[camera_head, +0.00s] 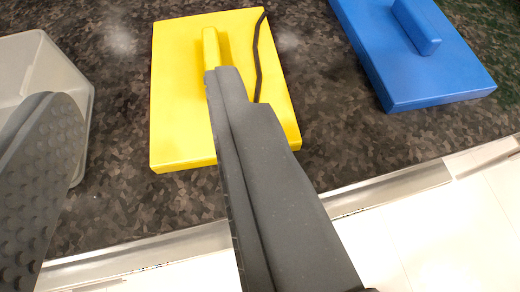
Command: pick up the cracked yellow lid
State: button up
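The cracked yellow lid (182,112) lies flat on the dark speckled counter in the upper middle of the view. A dark crack line runs down its right side, and a yellow block handle (211,48) stands up from its middle. My gripper (140,85) is open, with its two grey fingers spread wide. The right finger reaches over the lid, and its tip overlaps the lower end of the handle in the picture; I cannot tell whether they touch. The left finger, with a studded pad, is at the left edge. Nothing is between the fingers.
A blue lid (430,78) with a block handle lies at the upper right. A translucent bin (75,90) stands at the left, partly behind my left finger. The counter's pale front edge (390,190) crosses below, with light floor tiles beyond. Bare counter separates the lids.

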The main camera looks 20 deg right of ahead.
aim_at(181, 138)
jog(key=shift+h, duration=0.7)
jog(key=w+f, duration=0.2)
jog(key=w+d+f, duration=0.1)
jog(key=f, duration=0.1)
jog(key=w+d+f, duration=0.1)
jog(key=w+f, duration=0.1)
jog(key=shift+w+f, duration=0.25)
jog(key=shift+w, duration=0.1)
jog(key=shift+b+x, duration=0.35)
jog(key=shift+x, duration=2.4)
jog(key=shift+d+f, duration=0.1)
jog(key=shift+f, duration=0.05)
grip_shut()
